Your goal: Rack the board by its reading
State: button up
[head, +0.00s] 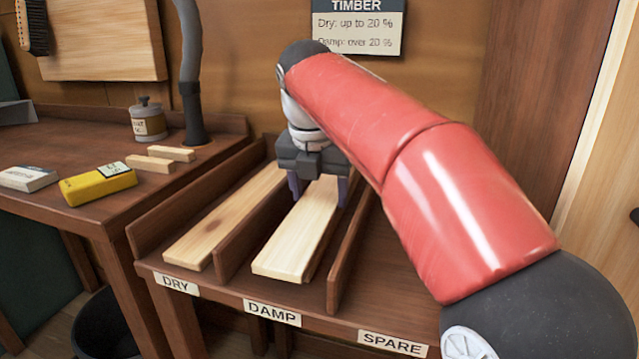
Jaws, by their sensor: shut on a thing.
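A pale board (297,238) lies lengthwise in the rack's middle slot, above the DAMP label (272,313). My gripper (318,192) reaches down over its rear part, with a finger on each side, shut on it. I cannot tell whether the board rests fully on the slot floor. Another board (222,222) with a darker patch lies in the left slot, above the DRY label (176,284). A yellow meter (97,186) lies on the bench at left; its reading is not legible. A wall sign (358,27) reads dry up to 20 %, damp over 20 %.
The SPARE slot (385,290) at right looks empty where visible; my red arm covers much of it. Wooden dividers (345,255) separate the slots. Small wood blocks (150,163), a tin (147,122) and a white box (28,178) stand on the left bench.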

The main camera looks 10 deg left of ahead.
jog(key=shift+f, duration=0.3)
jog(key=shift+f, duration=0.3)
dwell(0.4)
jog(key=o, duration=1.2)
